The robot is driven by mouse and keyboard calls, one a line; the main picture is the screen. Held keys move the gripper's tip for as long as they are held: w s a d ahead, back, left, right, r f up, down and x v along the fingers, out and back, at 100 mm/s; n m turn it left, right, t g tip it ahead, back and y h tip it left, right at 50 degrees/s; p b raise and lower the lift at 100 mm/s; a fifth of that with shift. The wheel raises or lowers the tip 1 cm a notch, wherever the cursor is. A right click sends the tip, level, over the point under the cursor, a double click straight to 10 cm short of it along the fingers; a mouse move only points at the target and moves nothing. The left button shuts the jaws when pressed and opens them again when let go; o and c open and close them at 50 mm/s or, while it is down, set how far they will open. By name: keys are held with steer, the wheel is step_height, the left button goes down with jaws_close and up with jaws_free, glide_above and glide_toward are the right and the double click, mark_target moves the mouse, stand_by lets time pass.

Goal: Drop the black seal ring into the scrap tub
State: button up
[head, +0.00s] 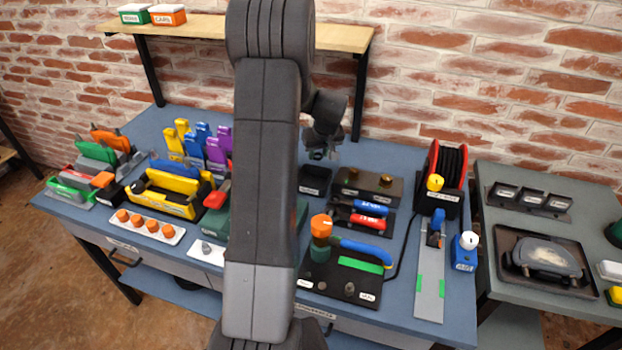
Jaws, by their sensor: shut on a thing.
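My gripper (317,154) points down at the back middle of the blue bench, partly hidden behind my own arm. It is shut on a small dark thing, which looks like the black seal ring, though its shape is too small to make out. An open black tub (315,180) sits on the bench just below my gripper and looks like the scrap tub. Its label is not readable, and my arm is close to its left side. There is a visible gap between my gripper and the tub.
A dark block with brass knobs (368,185) stands right of the tub, with red and blue tools (368,215) in front. A red cable reel (447,165) stands further right. Yellow, blue and purple clamps (200,145) stand left. A wooden shelf (340,37) spans behind.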

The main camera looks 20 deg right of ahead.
steer(key=b, duration=0.3)
glide_above(318, 184)
steer(key=shift+f, duration=2.8)
steer(key=shift+p, duration=0.3)
steer(key=shift+s, duration=0.1)
steer(key=o, duration=1)
steer(key=shift+r, duration=0.15)
steer(key=b+v, duration=0.1)
steer(key=v, duration=1.2)
steer(key=shift+s+r, duration=0.15)
steer(key=shift+r, duration=0.1)
steer(key=shift+f, duration=0.1)
